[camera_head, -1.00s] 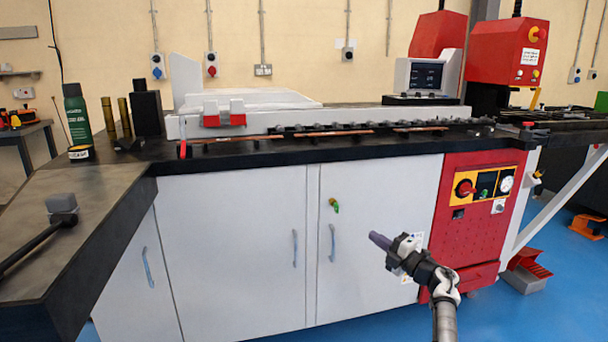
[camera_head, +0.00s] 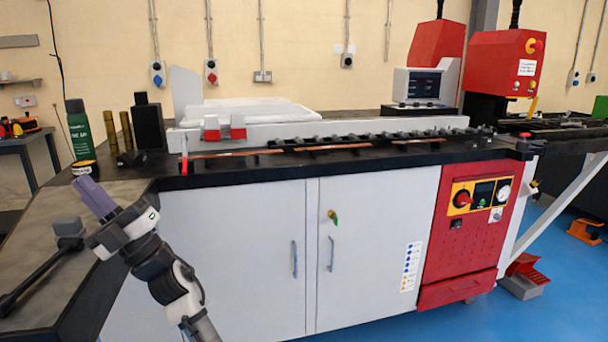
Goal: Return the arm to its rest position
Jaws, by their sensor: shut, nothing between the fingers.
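My gripper (camera_head: 92,196) is at the lower left of the head view, at the end of my raised arm. Its purple-grey fingers point up and to the left. They are shut and hold nothing. The fingers show in front of the left part of the dark worktop, just below a small yellow-and-black tin (camera_head: 82,168). I cannot tell whether they touch anything. My wrist covers part of the left cabinet front.
The black worktop (camera_head: 240,170) carries a green spray can (camera_head: 77,130), brass cylinders and a black block (camera_head: 148,122). A mallet-like tool (camera_head: 66,236) lies on the left wing. The red machine panel (camera_head: 465,235) is at right. The blue floor before the cabinets (camera_head: 245,250) is clear.

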